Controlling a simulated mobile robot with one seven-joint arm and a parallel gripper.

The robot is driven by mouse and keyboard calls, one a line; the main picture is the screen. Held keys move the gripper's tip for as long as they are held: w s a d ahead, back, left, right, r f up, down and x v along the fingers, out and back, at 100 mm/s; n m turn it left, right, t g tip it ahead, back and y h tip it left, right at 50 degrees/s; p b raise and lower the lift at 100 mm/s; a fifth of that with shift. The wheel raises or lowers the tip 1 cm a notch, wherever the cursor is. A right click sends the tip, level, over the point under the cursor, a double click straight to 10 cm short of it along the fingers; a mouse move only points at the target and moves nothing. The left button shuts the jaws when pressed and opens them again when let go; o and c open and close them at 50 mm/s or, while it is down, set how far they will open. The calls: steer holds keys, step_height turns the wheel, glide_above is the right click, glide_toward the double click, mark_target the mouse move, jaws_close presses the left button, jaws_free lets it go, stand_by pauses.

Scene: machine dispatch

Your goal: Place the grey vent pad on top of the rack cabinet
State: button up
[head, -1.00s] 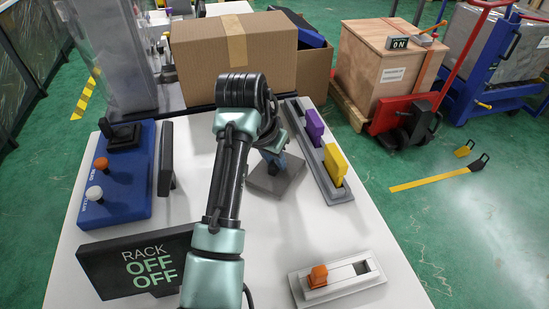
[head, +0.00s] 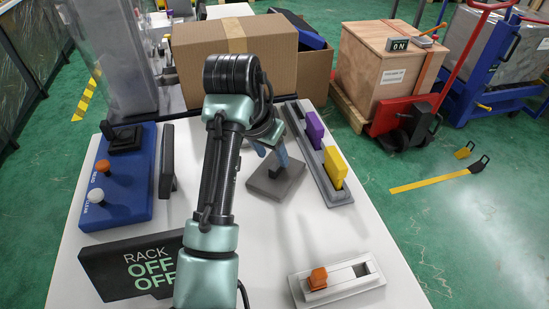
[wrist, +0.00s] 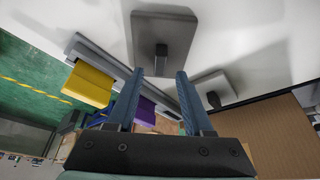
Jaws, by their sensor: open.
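A grey square pad with a short upright post, which looks like the vent pad (head: 270,186), lies flat on the white table right of my arm. In the wrist view the pad (wrist: 178,22) is just beyond the fingertips, its post roughly in line with the gap. My gripper (wrist: 160,72) is open and empty. In the head view my gripper (head: 279,156) is partly hidden by my arm, above the pad's far side. A second grey plate with a dark knob (wrist: 212,86) shows in the wrist view. I cannot tell for sure which thing is the rack cabinet; a tall grey translucent cabinet (head: 108,55) stands back left.
A grey rail with a purple tab (head: 314,130) and a yellow tab (head: 335,167) stands right of the pad. A cardboard box (head: 235,62) blocks the back. A RACK OFF OFF display (head: 130,270), a blue control box (head: 120,190) and an orange switch (head: 318,279) also stand here.

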steer(key=p+v, duration=0.1)
steer(key=v, duration=0.7)
steer(key=shift+s+f, duration=0.1)
